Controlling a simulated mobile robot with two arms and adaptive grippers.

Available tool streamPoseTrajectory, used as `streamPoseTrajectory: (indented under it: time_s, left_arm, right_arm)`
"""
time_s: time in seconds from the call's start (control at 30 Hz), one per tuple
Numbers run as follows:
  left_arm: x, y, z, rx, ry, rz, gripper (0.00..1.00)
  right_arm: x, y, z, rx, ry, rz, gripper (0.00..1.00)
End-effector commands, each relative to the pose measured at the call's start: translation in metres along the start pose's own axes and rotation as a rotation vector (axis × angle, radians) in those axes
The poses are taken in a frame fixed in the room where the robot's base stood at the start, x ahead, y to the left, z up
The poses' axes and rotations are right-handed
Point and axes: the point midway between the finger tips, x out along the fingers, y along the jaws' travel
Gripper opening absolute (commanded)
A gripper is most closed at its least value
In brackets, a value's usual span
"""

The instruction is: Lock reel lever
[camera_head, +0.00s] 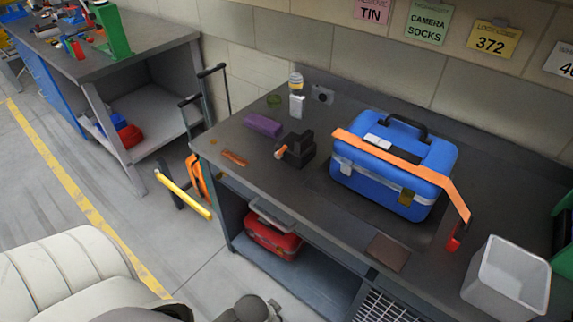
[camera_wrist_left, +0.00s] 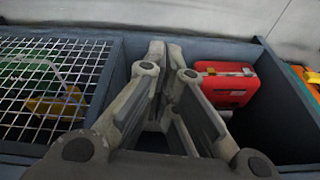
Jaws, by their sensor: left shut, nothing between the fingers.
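A small black device with a short lever tipped in pale orange (camera_head: 297,150) stands on the grey workbench, left of the blue case. It may be the reel, but I cannot tell for sure, nor whether its lever is locked. An orange strap (camera_head: 390,160) lies over the blue case (camera_head: 392,178) and hangs down its right side to a red end piece (camera_head: 454,236). My left gripper (camera_wrist_left: 166,55) is shut and empty in the left wrist view, near the compartments under the bench and away from the black device. My right gripper is not in view.
The workbench (camera_head: 330,215) also holds a purple block (camera_head: 263,125), a brown pad (camera_head: 387,252) and a grey bin (camera_head: 507,275). A red box (camera_head: 272,238) sits on the lower shelf; it also shows in the left wrist view (camera_wrist_left: 227,88), opposite a wire mesh (camera_wrist_left: 55,85).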

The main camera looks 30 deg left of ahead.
Motion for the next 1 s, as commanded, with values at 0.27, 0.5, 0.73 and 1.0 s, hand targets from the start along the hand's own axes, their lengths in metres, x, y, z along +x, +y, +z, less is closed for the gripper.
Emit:
streamPoseTrajectory:
  time_s: [0.27,0.5,0.73,1.0]
  left_arm:
    - [-0.062,-0.05,-0.048,0.077,0.149,-0.14,0.0]
    - [-0.122,-0.159,-0.135,0.416,0.471,-0.543,0.0]
    - [-0.16,-0.203,-0.193,0.766,0.66,-0.803,0.0]
    - [-0.189,-0.22,-0.237,1.234,0.806,-1.014,0.0]
  right_arm:
    - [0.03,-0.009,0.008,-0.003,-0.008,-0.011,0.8]
    - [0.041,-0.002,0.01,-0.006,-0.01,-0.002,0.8]
    - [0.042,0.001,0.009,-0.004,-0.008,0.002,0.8]
    - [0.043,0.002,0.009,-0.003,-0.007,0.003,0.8]
